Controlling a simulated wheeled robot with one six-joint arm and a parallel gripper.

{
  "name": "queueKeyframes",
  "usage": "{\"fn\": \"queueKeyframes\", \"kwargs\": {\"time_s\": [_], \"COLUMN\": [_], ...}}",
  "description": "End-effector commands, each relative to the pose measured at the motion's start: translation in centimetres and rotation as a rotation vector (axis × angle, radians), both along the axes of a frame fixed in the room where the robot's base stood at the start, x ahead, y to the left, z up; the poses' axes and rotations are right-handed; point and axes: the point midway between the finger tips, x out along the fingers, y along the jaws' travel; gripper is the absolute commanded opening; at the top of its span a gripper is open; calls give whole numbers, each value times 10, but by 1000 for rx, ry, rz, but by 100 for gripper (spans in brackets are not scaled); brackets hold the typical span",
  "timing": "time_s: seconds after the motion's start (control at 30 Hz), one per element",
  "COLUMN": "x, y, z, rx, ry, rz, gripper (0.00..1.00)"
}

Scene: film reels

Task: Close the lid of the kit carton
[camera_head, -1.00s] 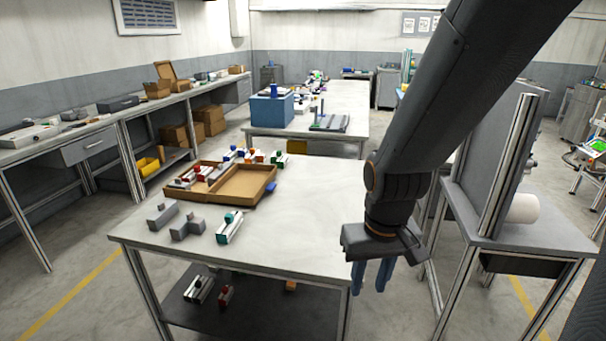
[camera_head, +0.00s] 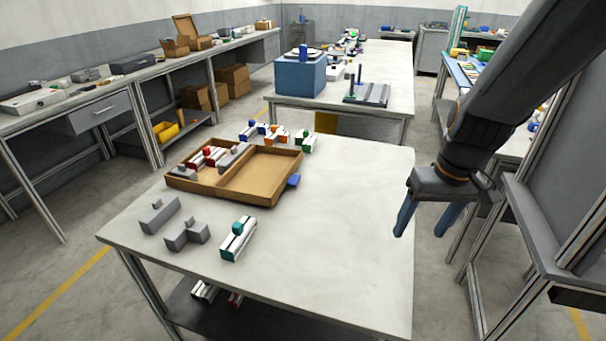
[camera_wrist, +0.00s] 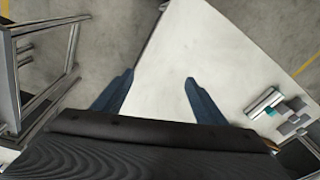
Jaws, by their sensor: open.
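The kit carton (camera_head: 215,193) is a shallow brown cardboard box on the near table. Its left half holds several small parts, one with a red top. Its lid (camera_head: 262,176) lies folded open flat to the right and is empty, with a small blue tab (camera_head: 293,181) at its right edge. My gripper (camera_head: 420,222) is open and empty, to the right of the carton near the table's right edge and apart from it. In the wrist view my two blue fingers (camera_wrist: 158,88) are spread over the bare white tabletop and floor.
On the near table (camera_head: 340,235), grey blocks (camera_head: 187,234) and a teal-topped part (camera_head: 238,240) lie in front of the carton. Several coloured parts (camera_head: 277,134) stand behind it. The tabletop's right side is clear. A grey panel stand (camera_head: 545,220) rises at the right.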

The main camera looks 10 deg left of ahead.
Motion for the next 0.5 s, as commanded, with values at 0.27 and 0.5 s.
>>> {"fn": "queueKeyframes", "kwargs": {"time_s": [0.27, 0.5], "x": [151, 253], "y": [98, 198], "z": [-36, -65], "rx": [197, 373], "ry": [-81, -290], "rz": [457, 854], "gripper": [66, 66]}}
